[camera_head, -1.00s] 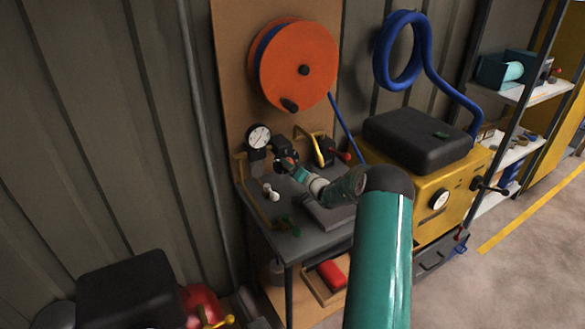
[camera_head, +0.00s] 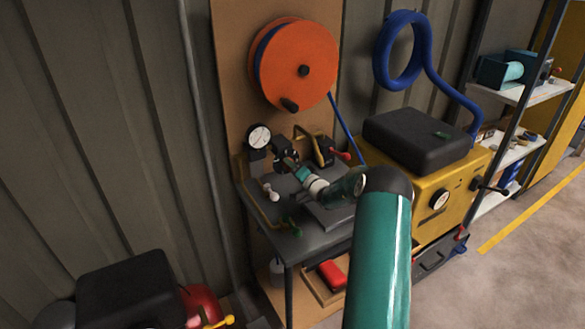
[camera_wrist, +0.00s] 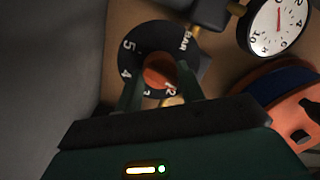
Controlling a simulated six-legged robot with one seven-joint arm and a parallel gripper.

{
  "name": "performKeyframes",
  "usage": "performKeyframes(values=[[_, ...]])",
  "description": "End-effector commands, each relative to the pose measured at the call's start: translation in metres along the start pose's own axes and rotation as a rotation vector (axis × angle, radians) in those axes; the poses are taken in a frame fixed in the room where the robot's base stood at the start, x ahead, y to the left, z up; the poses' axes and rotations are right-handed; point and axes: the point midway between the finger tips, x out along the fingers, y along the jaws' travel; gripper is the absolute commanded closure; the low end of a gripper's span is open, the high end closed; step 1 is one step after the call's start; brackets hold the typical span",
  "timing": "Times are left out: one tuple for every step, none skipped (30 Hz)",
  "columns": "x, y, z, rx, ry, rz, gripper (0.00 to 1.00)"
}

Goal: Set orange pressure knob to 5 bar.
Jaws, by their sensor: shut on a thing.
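The orange pressure knob (camera_wrist: 158,72) sits in a black dial ring (camera_wrist: 148,38) with white figures; 5, 4, 2 and "BAR" can be read in the wrist view. My gripper (camera_wrist: 160,84) has one dark green finger on each side of the knob and is shut on it. The knob's pointer mark is not clear to me. A round white pressure gauge (camera_wrist: 279,27) with a red needle is beside the dial; it also shows in the head view (camera_head: 259,136). In the head view my gripper (camera_head: 288,160) reaches the regulator and hides the knob.
A dark workbench (camera_head: 285,250) carries the regulator, with small white and green valve handles in front. A yellow pipe and a red-handled valve (camera_head: 341,154) stand close right of my gripper. An orange hose reel (camera_head: 305,63) hangs above. A yellow machine (camera_head: 445,195) stands right.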

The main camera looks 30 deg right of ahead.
Motion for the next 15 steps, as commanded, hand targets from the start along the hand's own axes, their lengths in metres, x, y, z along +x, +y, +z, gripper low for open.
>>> performKeyframes(values=[[-0.0001,0.0002,0.0005,0.04,0.003,-0.004,0.84],[-0.0002,0.0004,0.0006,0.068,0.004,-0.006,0.84],[-0.0002,0.0006,0.0008,0.104,0.007,-0.008,0.84],[-0.0002,0.0007,0.001,0.133,0.008,-0.01,0.84],[-0.0002,0.0008,0.0011,0.161,0.01,-0.012,0.84],[-0.0002,0.0009,0.0013,0.2,0.013,-0.015,0.84],[-0.0002,0.001,0.0014,0.228,0.015,-0.017,0.84],[-0.0003,0.001,0.0015,0.256,0.017,-0.019,0.84],[-0.0003,0.0011,0.0016,0.295,0.02,-0.022,0.84],[-0.0003,0.0012,0.0016,0.323,0.022,-0.024,0.84],[-0.0003,0.0013,0.0017,0.352,0.024,-0.026,0.84],[-0.0004,0.0014,0.0019,0.39,0.027,-0.029,0.84],[-0.0004,0.0014,0.002,0.419,0.029,-0.03,0.84],[-0.0004,0.0015,0.0022,0.447,0.031,-0.032,0.84],[-0.0005,0.0016,0.0023,0.485,0.033,-0.035,0.84]])
